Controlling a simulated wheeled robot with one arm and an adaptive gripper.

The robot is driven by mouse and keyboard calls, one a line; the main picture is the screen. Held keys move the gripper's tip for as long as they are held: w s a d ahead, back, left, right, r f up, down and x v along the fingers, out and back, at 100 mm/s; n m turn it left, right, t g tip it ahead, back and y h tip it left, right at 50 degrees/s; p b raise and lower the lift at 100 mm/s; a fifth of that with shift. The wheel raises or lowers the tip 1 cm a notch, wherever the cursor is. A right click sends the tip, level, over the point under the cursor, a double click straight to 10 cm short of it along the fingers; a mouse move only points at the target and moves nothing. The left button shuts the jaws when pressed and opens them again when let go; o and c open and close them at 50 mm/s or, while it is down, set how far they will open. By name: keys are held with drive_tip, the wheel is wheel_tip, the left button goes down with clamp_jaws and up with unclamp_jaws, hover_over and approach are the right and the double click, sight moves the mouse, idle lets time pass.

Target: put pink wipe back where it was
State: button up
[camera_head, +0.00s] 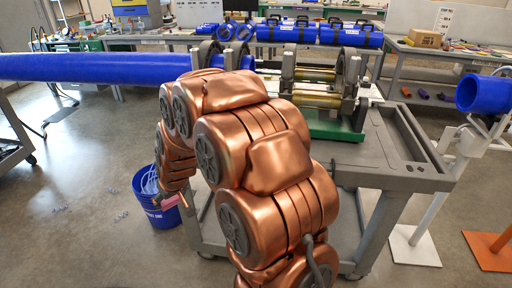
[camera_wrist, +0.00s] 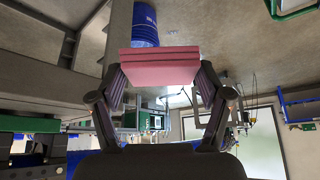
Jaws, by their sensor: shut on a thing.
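The pink wipe (camera_wrist: 158,66) is a folded, block-like pad held between the two fingertips of my gripper (camera_wrist: 160,78) in the wrist view. The fingers press on its left and right ends. In the head view, a small part of the pink wipe (camera_head: 171,202) shows at the end of my copper-coloured arm, in front of the blue bucket (camera_head: 163,214) and left of the grey cart (camera_head: 205,232). My arm hides most of the gripper there. The bucket also shows beyond the wipe in the wrist view (camera_wrist: 145,22).
The cart carries a fusion machine with a green base (camera_head: 335,128) and clamps. A long blue pipe (camera_head: 90,67) runs in from the left. Another blue pipe (camera_head: 485,93) rests on a white stand at the right. Bits of litter (camera_head: 120,217) lie on the floor left of the bucket.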

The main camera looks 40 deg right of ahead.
drive_tip(key=s+d+r+m, duration=0.15)
drive_tip(key=s+d, duration=0.25)
drive_tip(key=d, duration=0.5)
drive_tip(key=s+d+r+b, duration=0.1)
drive_tip(key=s+d+r, duration=0.25)
drive_tip(key=d, duration=0.65)
drive_tip(key=s+d+r, duration=0.2)
drive_tip(key=s+d, duration=0.3)
drive_tip(key=d, duration=0.4)
drive_tip(key=shift+h, duration=0.4)
drive_tip(key=w+d+p, duration=0.1)
drive_tip(key=w+d, duration=0.2)
drive_tip(key=w, duration=0.1)
drive_tip(key=w+d+f+p, duration=0.1)
drive_tip(key=w+d, duration=0.2)
drive_tip(key=w, duration=0.1)
drive_tip(key=w+d+p, duration=0.1)
drive_tip(key=w+d, duration=0.2)
drive_tip(key=w, duration=0.1)
drive_tip(key=shift+w+f, duration=0.2)
drive_tip(key=shift+w, duration=0.2)
drive_tip(key=shift+w+d, duration=0.1)
drive_tip(key=shift+f+p, duration=0.75)
drive_tip(key=shift+f, duration=0.85)
drive_tip(key=shift+w+f, duration=0.1)
drive_tip(key=shift+f, duration=0.1)
